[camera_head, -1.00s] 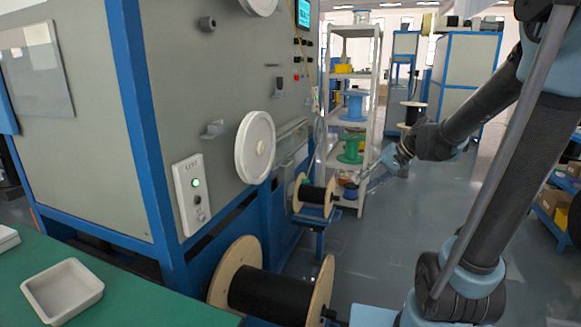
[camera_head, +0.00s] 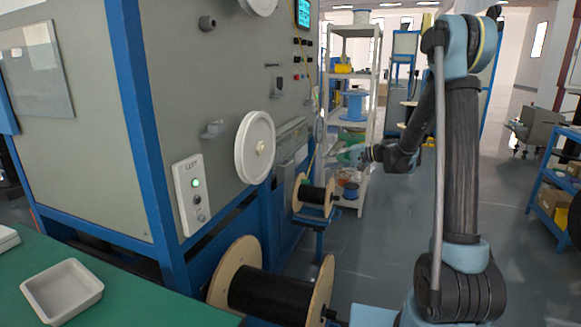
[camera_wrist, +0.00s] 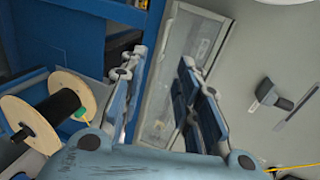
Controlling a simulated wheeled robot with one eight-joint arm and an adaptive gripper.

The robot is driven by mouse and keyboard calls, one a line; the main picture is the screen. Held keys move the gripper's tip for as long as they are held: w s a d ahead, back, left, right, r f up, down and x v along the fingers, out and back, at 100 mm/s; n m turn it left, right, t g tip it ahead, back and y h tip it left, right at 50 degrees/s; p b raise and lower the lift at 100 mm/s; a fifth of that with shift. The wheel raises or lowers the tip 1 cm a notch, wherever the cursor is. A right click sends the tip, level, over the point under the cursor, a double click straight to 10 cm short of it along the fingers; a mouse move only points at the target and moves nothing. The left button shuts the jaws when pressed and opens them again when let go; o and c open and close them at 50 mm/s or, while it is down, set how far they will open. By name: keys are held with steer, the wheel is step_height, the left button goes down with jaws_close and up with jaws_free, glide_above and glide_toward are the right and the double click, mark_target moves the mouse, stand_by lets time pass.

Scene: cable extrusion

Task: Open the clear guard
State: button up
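The clear guard (camera_head: 291,146) is on the side of the grey machine, just right of the white wheel, small and hard to make out in the head view. In the wrist view the clear guard (camera_wrist: 182,75) shows as a long, pale-framed see-through panel beyond my fingers. My gripper (camera_head: 348,155) is to the right of the guard in the head view, in front of the shelf. In the wrist view my gripper (camera_wrist: 163,57) is open, its fingers apart with nothing between them. I see no clear contact with the guard. Whether the guard is ajar I cannot tell.
A black-wound spool (camera_head: 313,195) sits below the guard, and a larger spool (camera_head: 270,294) stands nearer. The white wheel (camera_head: 255,147) juts from the machine face. A white shelf (camera_head: 352,88) stands behind my gripper. Open floor (camera_head: 375,235) lies to the right.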

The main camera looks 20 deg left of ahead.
steer(key=w+a, duration=0.1)
glide_toward(290, 163)
steer(key=shift+y, duration=0.4)
steer(key=x, duration=0.7)
steer(key=w+f+x, duration=0.1)
steer(key=x, duration=0.2)
steer(key=shift+f, duration=0.1)
jaws_close()
